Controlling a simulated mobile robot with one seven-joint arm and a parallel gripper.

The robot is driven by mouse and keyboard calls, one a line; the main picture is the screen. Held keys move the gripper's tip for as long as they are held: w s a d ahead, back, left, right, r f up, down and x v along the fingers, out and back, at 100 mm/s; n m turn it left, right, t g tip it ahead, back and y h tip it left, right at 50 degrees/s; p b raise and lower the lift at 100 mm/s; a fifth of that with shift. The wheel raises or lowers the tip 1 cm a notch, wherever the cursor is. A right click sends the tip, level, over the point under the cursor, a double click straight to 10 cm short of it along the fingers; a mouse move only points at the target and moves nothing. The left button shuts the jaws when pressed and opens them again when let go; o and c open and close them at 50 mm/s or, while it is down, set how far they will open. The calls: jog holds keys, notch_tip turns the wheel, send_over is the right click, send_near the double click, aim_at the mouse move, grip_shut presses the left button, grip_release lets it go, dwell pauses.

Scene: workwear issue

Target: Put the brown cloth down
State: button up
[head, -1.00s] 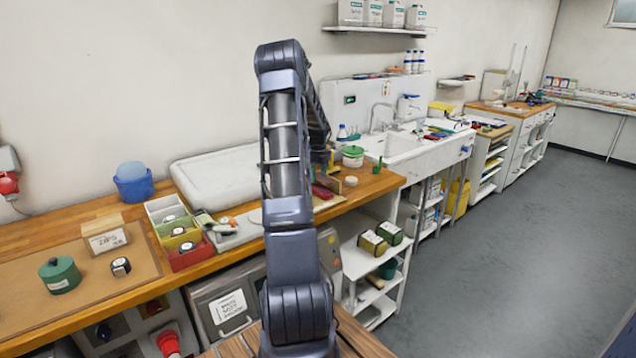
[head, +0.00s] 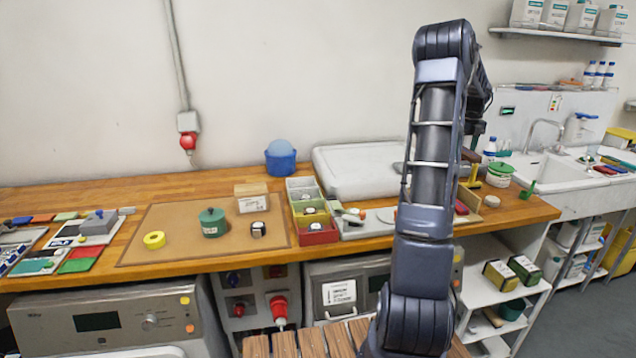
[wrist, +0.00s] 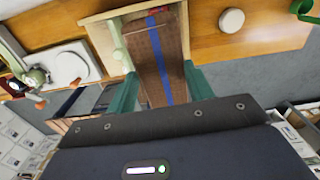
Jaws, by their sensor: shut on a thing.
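The brown cloth (wrist: 160,55) has a blue stripe down its middle and shows in the wrist view between my gripper's two green fingers. My gripper (wrist: 163,88) is shut on it. The cloth hangs over or in front of a wooden tray (wrist: 96,32) at the counter's front edge; I cannot tell whether it touches the tray. In the head view my arm hides the gripper and most of what is around it.
A brown mat (head: 175,220) holds several small things. A sink (head: 560,170) is at the right.

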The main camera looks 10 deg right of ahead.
jog(key=shift+w+a, duration=0.1)
jog(key=w+a+n, duration=0.3)
jog(key=w+a, duration=0.9)
jog(key=a, duration=0.5)
jog(key=w+a+n, duration=0.4)
jog(key=w+a, duration=0.9)
jog(key=a, duration=0.4)
jog(key=w+a+f+n, duration=0.1)
jog(key=w+a+n, duration=0.1)
jog(key=a, duration=1.2)
jog(key=w+a+n, duration=0.2)
jog(key=w+a, duration=0.1)
jog(key=a, duration=1.2)
jog(key=n, duration=0.7)
send_over(192, 214)
notch_tip(192, 214, down, 2)
jog(key=f, duration=2)
jog(key=shift+w+a, duration=0.15)
jog(key=shift+w, duration=0.05)
jog(key=shift+f, duration=0.1)
